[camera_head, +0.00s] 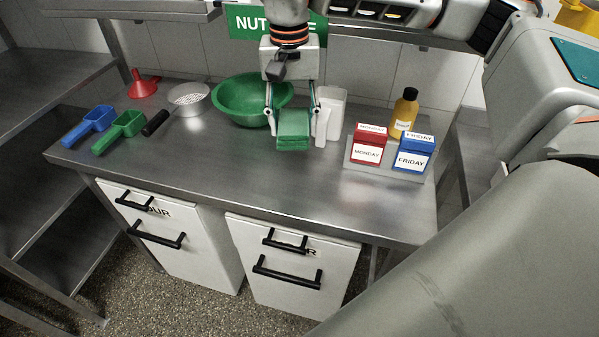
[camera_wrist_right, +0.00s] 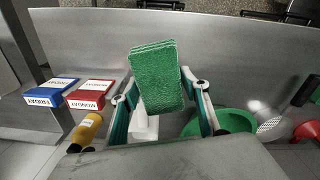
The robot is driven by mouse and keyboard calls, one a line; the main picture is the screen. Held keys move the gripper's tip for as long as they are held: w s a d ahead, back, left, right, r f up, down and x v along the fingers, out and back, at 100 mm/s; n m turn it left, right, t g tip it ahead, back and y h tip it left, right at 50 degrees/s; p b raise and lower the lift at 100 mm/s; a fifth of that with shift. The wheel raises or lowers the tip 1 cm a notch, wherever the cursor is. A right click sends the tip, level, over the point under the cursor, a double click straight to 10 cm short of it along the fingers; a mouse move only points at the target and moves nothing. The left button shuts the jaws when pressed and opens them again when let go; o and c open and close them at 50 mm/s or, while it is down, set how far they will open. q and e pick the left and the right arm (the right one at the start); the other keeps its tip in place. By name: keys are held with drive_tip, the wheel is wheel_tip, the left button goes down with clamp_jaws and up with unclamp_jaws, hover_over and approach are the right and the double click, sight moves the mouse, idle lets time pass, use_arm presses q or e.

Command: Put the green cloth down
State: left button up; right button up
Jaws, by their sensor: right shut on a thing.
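A folded green cloth (camera_head: 293,130) is held between the fingers of my right gripper (camera_head: 295,122), which is shut on it. It hangs over the steel table (camera_head: 225,176), in front of the green bowl. Whether its lower edge touches the table cannot be told. In the right wrist view the cloth (camera_wrist_right: 157,75) shows as a stacked green block between the two fingers of my right gripper (camera_wrist_right: 160,108). My left gripper is in neither view.
A green bowl (camera_head: 233,103) and a white container (camera_head: 334,104) stand close behind. Red (camera_head: 368,147) and blue (camera_head: 413,155) boxes and a yellow bottle (camera_head: 403,112) stand right. Blue (camera_head: 89,124) and green (camera_head: 120,130) scoops lie left. The table's front middle is clear.

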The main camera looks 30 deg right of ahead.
sight(299, 116)
drive_tip(key=r+m, duration=0.1)
drive_tip(key=d+r+m, duration=0.1)
drive_tip(key=r, duration=0.1)
drive_tip(key=d+r+m, duration=0.1)
drive_tip(key=r, duration=0.1)
drive_tip(key=shift+w, duration=0.35)
wheel_tip(299, 116, down, 20)
drive_tip(key=shift+r+b, duration=0.15)
drive_tip(key=shift+b, duration=0.6)
drive_tip(key=o, duration=1.1)
wheel_tip(299, 116, up, 12)
drive_tip(key=shift+r+p, duration=0.1)
drive_tip(key=shift+p, duration=0.45)
